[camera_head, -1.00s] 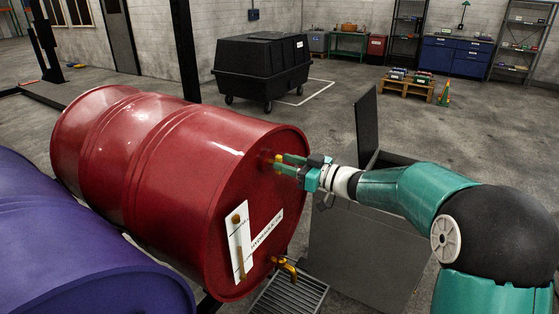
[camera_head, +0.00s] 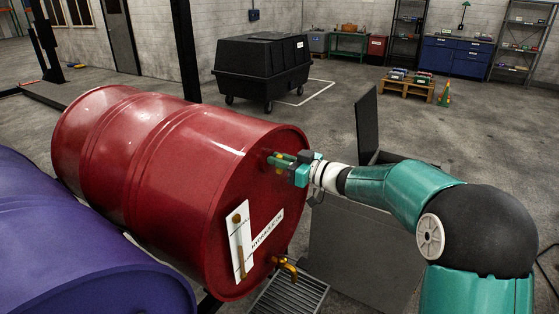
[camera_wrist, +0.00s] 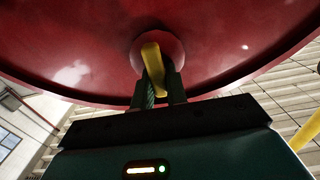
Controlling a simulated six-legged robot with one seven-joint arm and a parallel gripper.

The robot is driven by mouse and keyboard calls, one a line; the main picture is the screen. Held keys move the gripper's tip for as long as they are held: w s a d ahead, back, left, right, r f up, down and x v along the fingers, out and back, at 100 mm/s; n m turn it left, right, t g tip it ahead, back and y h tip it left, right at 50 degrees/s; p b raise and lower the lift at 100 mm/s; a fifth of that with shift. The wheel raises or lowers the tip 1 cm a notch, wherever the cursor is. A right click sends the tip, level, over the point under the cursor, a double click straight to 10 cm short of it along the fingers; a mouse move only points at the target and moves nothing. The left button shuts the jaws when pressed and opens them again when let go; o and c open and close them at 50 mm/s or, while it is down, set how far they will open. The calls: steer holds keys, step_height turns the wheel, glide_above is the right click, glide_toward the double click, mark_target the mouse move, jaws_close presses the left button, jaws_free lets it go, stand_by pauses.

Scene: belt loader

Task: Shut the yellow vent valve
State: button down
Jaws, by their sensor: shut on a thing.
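The yellow vent valve (camera_wrist: 152,62) is on the upper part of the red drum's end face. In the wrist view its yellow lever rises from between my gripper's fingers (camera_wrist: 160,92), against a round red boss. My gripper (camera_head: 281,163) is shut on the valve lever at the drum face in the head view, where the fingers hide most of the lever. The red drum (camera_head: 170,170) lies on its side. Whether the valve is open or shut cannot be told.
A white label and level gauge (camera_head: 241,240) are on the face. A purple drum (camera_head: 80,245) lies at left. A grey box with an upright lid (camera_head: 367,125) stands behind my arm.

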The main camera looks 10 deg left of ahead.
steer(key=m, duration=0.4)
steer(key=shift+w+d+f+m, duration=0.1)
steer(key=shift+w+d+m, duration=0.05)
steer(key=shift+w+m, duration=0.15)
steer(key=m, duration=0.4)
steer(key=f+m, duration=0.1)
steer(key=m, duration=0.8)
steer(key=shift+w+d+f, duration=0.1)
steer(key=shift+w+f, duration=0.1)
steer(key=shift+w, duration=0.2)
steer(key=c, duration=1.4)
jaws_free()
steer(key=shift+d, duration=0.1)
steer(key=v, duration=1.3)
steer(key=shift+s+d, duration=0.2)
steer(key=shift+d, duration=0.05)
